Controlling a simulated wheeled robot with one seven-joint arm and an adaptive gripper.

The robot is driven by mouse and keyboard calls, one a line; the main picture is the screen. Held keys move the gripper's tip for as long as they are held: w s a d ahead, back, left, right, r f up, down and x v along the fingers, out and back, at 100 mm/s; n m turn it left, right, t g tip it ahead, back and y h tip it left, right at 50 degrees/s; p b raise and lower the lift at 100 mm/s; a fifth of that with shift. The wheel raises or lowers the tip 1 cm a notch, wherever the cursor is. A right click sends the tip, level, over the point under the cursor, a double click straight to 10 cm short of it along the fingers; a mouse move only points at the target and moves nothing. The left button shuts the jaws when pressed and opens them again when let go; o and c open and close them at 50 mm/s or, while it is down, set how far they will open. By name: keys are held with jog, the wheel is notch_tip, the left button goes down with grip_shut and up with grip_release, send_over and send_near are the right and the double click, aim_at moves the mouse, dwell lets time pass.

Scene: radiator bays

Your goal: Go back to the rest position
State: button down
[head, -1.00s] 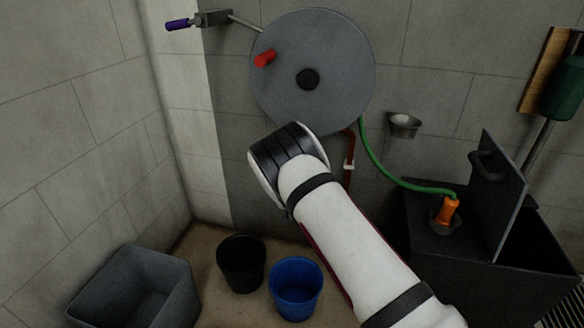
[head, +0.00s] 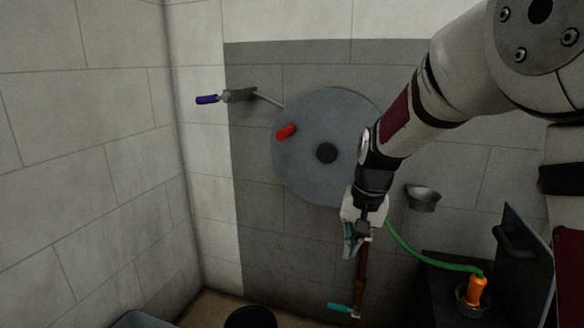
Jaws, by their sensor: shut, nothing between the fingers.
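My gripper (head: 352,248) hangs in front of the lower right edge of the grey round disc (head: 305,165), pointing down. Its fingers look closed and nothing shows between them. My arm comes in from the upper right and covers the disc's right part. The disc carries a red handle (head: 286,132) and a dark hub (head: 327,153). The red-brown pipe (head: 360,285) runs down below my gripper, with a teal lever (head: 340,307) standing out to the left. I cannot tell the gap between my gripper and the pipe.
A purple-handled lever (head: 207,99) sits upper left on the wall. A metal cup (head: 423,198) is on the wall at right. A green hose (head: 420,258) leads to an orange nozzle (head: 476,290) on a dark box. A black bucket (head: 250,318) shows at the bottom edge.

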jog(key=s+d+r+n, duration=0.1)
jog(key=s+r, duration=0.2)
jog(key=s, duration=0.3)
jog(key=s+d+r+g, duration=0.1)
jog(key=s+r, duration=0.1)
jog(key=s, duration=0.4)
jog(key=s+d+r+n, duration=0.1)
jog(key=s+r, duration=0.2)
jog(key=s, duration=0.3)
jog(key=s+d+n+g+h, duration=0.1)
jog(key=s+d, duration=0.2)
jog(key=s, duration=1.9)
notch_tip(320, 180, up, 32)
jog(key=t+p, duration=0.4)
jog(key=p, duration=2.7)
jog(key=shift+d+n+p, duration=0.2)
jog(key=shift+n+p, duration=0.1)
jog(key=shift+w+f, duration=0.1)
